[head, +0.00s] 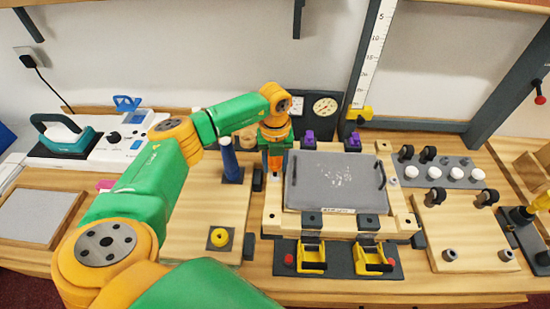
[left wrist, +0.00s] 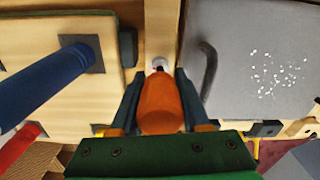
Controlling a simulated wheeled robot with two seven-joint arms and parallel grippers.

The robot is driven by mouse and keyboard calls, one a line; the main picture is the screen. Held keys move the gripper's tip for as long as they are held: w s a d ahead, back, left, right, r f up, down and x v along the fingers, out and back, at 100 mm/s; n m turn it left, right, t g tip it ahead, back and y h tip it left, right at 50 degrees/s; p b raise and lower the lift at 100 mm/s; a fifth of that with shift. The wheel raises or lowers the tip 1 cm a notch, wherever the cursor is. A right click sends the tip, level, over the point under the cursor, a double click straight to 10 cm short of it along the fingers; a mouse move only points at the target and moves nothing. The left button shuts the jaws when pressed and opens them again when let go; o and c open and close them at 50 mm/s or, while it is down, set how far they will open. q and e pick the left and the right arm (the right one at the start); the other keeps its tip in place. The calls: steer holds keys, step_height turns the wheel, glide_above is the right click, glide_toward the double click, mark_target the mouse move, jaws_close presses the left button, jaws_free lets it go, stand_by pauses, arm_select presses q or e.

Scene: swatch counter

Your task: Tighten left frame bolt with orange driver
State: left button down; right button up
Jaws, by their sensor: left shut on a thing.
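My left gripper (head: 275,163) reaches down over the left rail of the wooden frame (head: 273,215). In the left wrist view its two dark fingers (left wrist: 160,110) are shut on the orange driver (left wrist: 161,103), one on each side of the handle. The driver's far end points at the left frame bolt (left wrist: 158,64), a small pale metal head on the wooden rail. The driver tip hides part of the bolt, and I cannot tell whether they touch. In the head view the bolt is hidden by my gripper. My right gripper is not in view.
A grey plate (head: 335,182) with dark handles lies within the frame, close to the gripper's right. A blue upright handle (head: 229,158) stands in a dark base at left. Yellow clamps (head: 312,258) sit in front. A board with dark knobs (head: 465,240) lies at right.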

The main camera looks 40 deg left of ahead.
arm_select(q)
steer(key=m, duration=0.1)
steer(key=m+b, duration=0.1)
steer(key=m, duration=0.1)
steer(key=shift+f, duration=0.25)
steer(key=m, duration=0.3)
steer(key=shift+b, duration=0.3)
steer(key=m+b, duration=0.1)
steer(key=m, duration=0.4)
steer(key=shift+m, duration=0.3)
steer(key=shift+d+r+m, duration=0.1)
steer(key=shift+r+m, duration=0.1)
steer(key=shift+m, duration=1)
steer(key=c, duration=0.6)
jaws_free()
